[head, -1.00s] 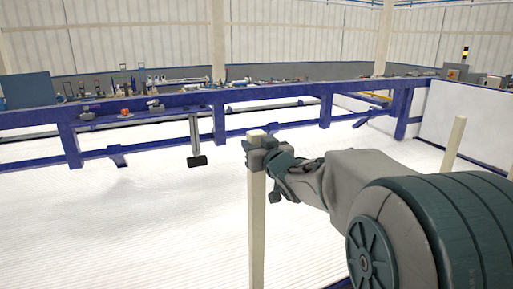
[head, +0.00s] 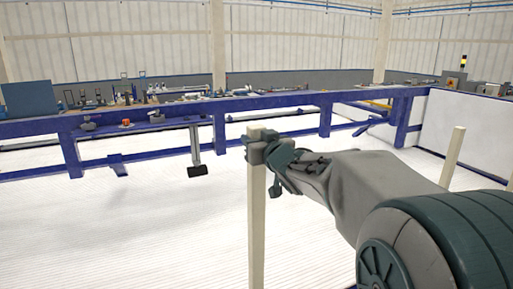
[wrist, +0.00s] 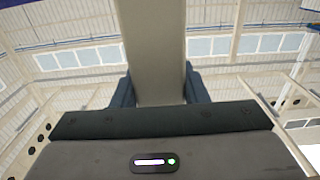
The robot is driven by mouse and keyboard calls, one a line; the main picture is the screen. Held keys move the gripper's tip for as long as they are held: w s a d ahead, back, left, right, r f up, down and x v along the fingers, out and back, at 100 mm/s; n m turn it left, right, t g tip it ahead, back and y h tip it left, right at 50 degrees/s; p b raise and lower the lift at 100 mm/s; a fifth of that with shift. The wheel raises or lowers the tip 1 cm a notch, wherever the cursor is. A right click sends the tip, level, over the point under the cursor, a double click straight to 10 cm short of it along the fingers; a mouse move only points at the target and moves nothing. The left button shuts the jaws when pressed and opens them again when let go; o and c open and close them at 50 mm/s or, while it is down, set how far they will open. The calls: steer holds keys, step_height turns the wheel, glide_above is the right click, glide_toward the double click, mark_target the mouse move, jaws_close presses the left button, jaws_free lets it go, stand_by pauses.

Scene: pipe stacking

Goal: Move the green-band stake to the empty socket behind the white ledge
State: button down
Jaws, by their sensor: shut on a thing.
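My gripper (head: 262,150) is shut on a pale, cream-coloured upright stake (head: 257,220), close to the stake's top end, in the head view. The stake stands about vertical and runs down out of the bottom of the picture, so its lower end is hidden. In the wrist view the stake (wrist: 152,50) lies between the two dark fingers. No green band shows on the visible part of it. A second pale stake (head: 453,156) stands upright at the right in the head view. I cannot make out an empty socket.
A blue steel frame (head: 285,101) crosses the back, with tools and parts on top. A dark-footed post (head: 196,160) hangs from it. A white panel (head: 470,130) stands at the right. The white ribbed floor (head: 120,235) is clear at left.

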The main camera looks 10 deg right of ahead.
steer(key=shift+r, duration=4.55)
